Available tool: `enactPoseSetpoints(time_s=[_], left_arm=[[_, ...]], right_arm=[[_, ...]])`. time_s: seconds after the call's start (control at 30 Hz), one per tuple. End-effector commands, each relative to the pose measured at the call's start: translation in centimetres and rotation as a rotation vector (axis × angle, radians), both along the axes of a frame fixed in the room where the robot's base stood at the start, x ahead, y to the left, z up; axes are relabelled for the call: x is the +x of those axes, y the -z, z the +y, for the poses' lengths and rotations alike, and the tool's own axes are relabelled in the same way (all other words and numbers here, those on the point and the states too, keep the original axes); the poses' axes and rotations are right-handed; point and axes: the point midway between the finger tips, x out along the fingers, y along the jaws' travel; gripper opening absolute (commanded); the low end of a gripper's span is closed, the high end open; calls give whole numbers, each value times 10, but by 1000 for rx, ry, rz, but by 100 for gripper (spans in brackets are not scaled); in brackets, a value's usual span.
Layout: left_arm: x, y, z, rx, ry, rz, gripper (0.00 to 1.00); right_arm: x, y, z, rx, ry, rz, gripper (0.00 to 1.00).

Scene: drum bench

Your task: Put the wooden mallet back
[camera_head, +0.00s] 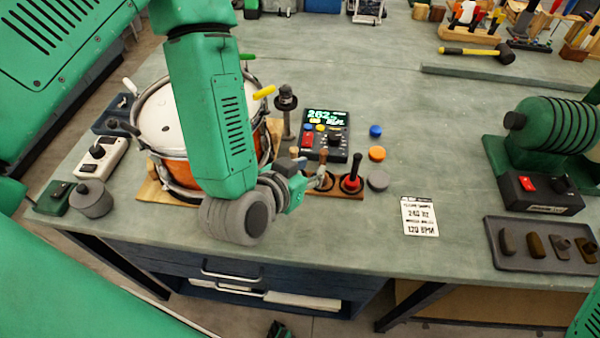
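My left gripper (296,188) is low over the bench, just left of a small wooden stand (347,193). My own wrist partly hides it, and I cannot tell whether its fingers are apart or closed. A brown wooden-looking piece (325,181) is right beside the fingers at the stand. It may be the wooden mallet, but I cannot tell whether the gripper touches it. A black-and-red handled tool (351,184) stands upright on the stand. My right gripper cannot be made out.
A drum (160,120) stands behind my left arm. A control box with a green display (324,130) and coloured knobs (376,153) lie behind the stand. A printed card (419,216), dark tray (493,262) and green machine (545,125) are to the right.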

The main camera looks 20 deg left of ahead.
Motion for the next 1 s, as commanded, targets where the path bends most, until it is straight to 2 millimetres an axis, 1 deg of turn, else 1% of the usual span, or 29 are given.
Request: enactPoseSetpoints(time_s=[0.03, 0.1, 0.13, 0.3, 1.0], left_arm=[[-9, -4, 1, 0, 2, 1, 26], [-19, -9, 3, -1, 2, 1, 26], [-23, -12, 3, 0, 2, 3, 26], [-35, -19, 6, 0, 1, 0, 26], [-37, -20, 7, -1, 0, -1, 26]], right_arm=[[0, 2, 0, 0, 0, 0, 40], [0, 3, 0, 0, 0, 0, 40], [0, 0, 0, 0, 0, 0, 40], [0, -5, 0, 0, 0, 0, 40], [0, -5, 0, 0, 0, 0, 40]])
